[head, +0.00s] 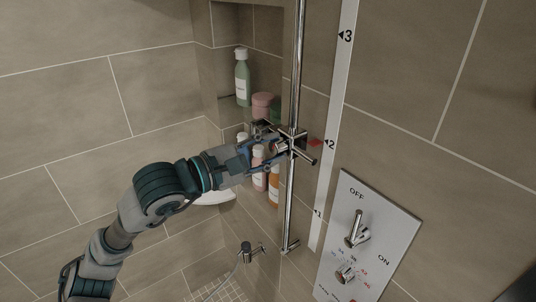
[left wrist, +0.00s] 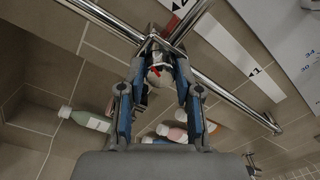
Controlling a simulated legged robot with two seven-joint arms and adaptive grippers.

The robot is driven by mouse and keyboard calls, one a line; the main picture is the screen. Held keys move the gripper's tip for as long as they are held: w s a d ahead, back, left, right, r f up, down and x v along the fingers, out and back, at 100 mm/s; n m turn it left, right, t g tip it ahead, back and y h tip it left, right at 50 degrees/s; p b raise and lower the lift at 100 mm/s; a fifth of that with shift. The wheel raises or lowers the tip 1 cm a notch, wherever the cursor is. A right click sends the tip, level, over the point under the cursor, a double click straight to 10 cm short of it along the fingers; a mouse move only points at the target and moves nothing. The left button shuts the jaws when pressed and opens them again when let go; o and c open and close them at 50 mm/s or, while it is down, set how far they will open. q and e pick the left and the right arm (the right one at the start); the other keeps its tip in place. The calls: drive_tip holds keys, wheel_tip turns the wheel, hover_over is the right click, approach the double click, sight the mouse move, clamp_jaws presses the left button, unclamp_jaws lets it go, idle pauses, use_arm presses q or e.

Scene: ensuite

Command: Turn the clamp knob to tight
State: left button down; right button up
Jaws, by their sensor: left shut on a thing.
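The chrome clamp (head: 299,147) sits on the vertical shower rail (head: 296,75). A red pointer (head: 315,142) beside it lies level with the 2 mark on the white scale strip (head: 334,105). My left gripper (head: 273,147) reaches in from the left and is at the clamp's knob side. In the left wrist view, the left gripper (left wrist: 160,62) has a finger on each side of the clamp knob (left wrist: 158,70), shut on it. The fingers hide part of the knob, and its turn setting cannot be read. My right gripper is not in view.
A grey control panel (head: 385,225) with OFF and ON marks and a chrome lever (head: 356,230) is at the right. A niche holds a green bottle (head: 242,78), a pink jar (head: 262,105) and other bottles behind my gripper. A chrome tap (head: 247,251) is below.

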use_arm(q)
drive_tip(key=shift+w+f+m+b, duration=0.1)
drive_tip(key=shift+m+b, duration=0.55)
drive_tip(key=shift+m, duration=1.55)
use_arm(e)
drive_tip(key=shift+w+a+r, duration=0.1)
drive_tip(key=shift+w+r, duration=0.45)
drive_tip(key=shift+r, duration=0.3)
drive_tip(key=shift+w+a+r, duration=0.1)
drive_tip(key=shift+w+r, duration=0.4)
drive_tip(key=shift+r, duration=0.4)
use_arm(q)
drive_tip(key=c, duration=1)
unclamp_jaws()
drive_tip(key=shift+c, duration=0.2)
drive_tip(key=shift+o, duration=1.3)
drive_tip(key=shift+w, duration=0.1)
drive_tip(key=shift+d, duration=0.15)
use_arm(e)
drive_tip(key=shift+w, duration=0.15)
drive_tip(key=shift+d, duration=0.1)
